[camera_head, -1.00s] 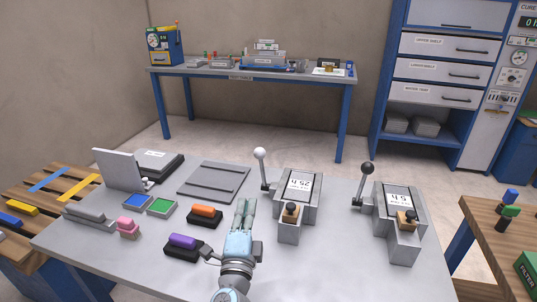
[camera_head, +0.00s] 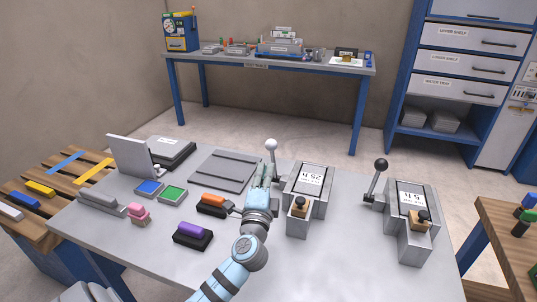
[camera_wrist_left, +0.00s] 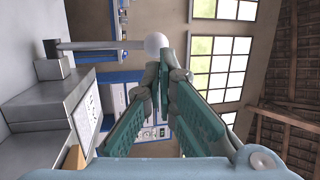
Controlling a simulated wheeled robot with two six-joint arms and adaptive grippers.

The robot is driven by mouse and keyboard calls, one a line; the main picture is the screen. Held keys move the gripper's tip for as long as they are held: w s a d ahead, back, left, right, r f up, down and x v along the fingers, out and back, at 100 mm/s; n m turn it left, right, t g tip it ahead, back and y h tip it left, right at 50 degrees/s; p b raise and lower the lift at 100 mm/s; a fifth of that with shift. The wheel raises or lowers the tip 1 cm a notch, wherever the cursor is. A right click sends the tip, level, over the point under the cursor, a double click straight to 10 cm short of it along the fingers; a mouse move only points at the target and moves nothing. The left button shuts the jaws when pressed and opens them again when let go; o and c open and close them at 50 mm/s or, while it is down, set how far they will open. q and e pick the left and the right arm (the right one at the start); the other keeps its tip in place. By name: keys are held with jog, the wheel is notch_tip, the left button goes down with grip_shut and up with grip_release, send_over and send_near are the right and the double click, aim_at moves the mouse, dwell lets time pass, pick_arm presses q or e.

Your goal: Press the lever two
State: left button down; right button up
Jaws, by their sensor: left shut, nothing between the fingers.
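Two grey lever units stand on the grey table. The left one (camera_head: 318,190) has an upright lever with a white knob (camera_head: 271,144) on its left side. The right one (camera_head: 409,200) has a lever with a black knob (camera_head: 381,164), leaning slightly right. I cannot tell from the markings which is lever two. My left gripper (camera_head: 266,170) is shut and empty, its fingertips just below the white knob, by the lever's rod. In the left wrist view the white knob (camera_wrist_left: 156,45) shows just beyond the fingertips (camera_wrist_left: 160,78); contact is unclear. The right gripper is not in view.
A wooden rack (camera_head: 50,185) stands left. The table's front right is clear.

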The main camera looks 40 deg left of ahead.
aim_at(270, 148)
pick_arm(q)
jog(key=x, duration=0.6)
jog(key=shift+w, duration=0.25)
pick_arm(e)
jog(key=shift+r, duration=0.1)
